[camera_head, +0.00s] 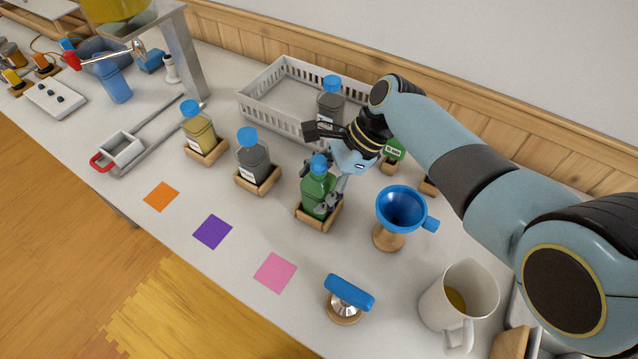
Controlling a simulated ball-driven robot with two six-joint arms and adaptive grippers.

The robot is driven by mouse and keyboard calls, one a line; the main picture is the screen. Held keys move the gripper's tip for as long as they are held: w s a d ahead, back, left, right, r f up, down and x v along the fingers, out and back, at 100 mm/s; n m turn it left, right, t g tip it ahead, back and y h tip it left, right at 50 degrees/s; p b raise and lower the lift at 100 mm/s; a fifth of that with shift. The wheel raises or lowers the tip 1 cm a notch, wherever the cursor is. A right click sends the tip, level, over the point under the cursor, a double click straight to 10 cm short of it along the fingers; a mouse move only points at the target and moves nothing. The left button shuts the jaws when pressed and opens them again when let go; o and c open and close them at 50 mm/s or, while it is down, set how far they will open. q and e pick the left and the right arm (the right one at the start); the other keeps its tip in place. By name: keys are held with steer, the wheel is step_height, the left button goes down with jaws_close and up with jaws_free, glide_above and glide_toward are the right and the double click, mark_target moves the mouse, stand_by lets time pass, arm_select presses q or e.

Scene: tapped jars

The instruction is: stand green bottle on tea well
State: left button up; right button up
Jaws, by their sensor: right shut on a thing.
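The green bottle (316,193) with a blue cap stands upright in or just over a square wooden well (318,223) near the middle of the counter; I cannot tell whether its base rests there. My right gripper (331,192) reaches down from the right and is shut on the green bottle from its right side. Another green thing with a white label (394,150) shows partly behind my right arm, by a wooden holder. I cannot read which well is for tea. My left gripper is not in view.
A yellow bottle (199,130) and a dark bottle (253,155) stand in wooden wells to the left. A blue funnel (402,210), a mug (457,300) and a blue-handled stamp-like thing (349,293) are at right and front. A white basket (285,87) stands behind.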

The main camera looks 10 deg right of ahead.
mark_target(332, 174)
steer(key=shift+f, duration=0.15)
steer(key=o, duration=1.6)
steer(key=shift+c, duration=0.2)
steer(key=shift+p+v, duration=2.6)
steer(key=shift+v, duration=0.2)
steer(key=shift+p+v, duration=0.35)
steer(key=shift+v, duration=0.85)
